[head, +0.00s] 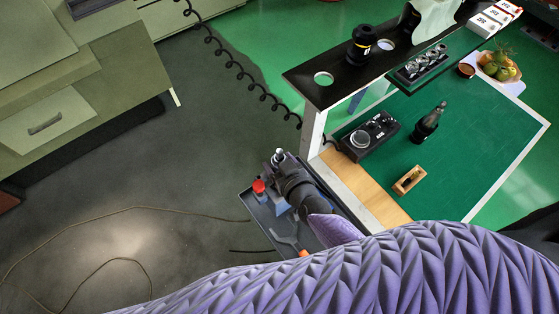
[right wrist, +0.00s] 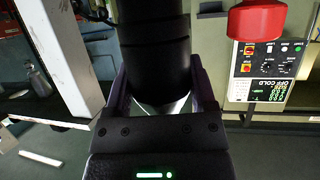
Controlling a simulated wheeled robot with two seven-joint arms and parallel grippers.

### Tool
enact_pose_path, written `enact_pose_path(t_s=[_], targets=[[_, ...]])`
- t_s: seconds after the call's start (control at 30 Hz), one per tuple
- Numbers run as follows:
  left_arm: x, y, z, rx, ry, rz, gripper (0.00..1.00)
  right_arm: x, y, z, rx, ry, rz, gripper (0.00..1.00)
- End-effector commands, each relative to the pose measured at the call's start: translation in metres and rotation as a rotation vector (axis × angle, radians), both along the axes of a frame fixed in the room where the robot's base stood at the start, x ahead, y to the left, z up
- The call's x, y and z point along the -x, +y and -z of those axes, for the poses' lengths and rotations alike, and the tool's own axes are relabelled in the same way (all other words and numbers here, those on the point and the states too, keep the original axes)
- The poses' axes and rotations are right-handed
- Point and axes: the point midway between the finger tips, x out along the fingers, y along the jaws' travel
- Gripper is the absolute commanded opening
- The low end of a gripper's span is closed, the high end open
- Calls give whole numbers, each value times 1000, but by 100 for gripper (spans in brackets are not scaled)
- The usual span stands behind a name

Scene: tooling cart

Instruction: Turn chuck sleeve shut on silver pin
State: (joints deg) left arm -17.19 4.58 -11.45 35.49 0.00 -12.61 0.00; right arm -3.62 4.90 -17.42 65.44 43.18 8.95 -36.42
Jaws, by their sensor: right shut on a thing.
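The dark, ribbed chuck sleeve (head: 293,182) stands over the grey side tray in the head view. The silver pin (head: 279,154) shows as a small bright tip at its upper end. My right gripper (head: 309,200) is shut on the sleeve, its purple arm crossing the bottom of the view. In the right wrist view the sleeve (right wrist: 155,50) is a black banded cylinder between the fingers of my right gripper (right wrist: 160,92). The pin cannot be made out there. How far the chuck is closed on the pin cannot be told. My left gripper is not in view.
A red-topped part (head: 259,187) stands close left of the chuck; a red cap (right wrist: 257,20) shows in the wrist view. The grey tray (head: 257,209) holds a fork-shaped tool (head: 287,239). The green cart top (head: 470,130) carries a black device (head: 368,136) and a wooden block (head: 409,180).

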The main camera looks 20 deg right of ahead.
Motion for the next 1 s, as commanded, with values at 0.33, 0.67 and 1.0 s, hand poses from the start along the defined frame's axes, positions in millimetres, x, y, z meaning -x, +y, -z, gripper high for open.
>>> enact_pose_path(t_s=[0.33, 0.67, 1.0], targets=[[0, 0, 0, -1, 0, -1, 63, -1, -1, 0, 1, -1, 1, 93], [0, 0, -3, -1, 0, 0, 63, 5, -1, -3, 0, 1, 0, 100], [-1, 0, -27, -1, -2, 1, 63, 70, -12, -31, 1, 2, 1, 100]])
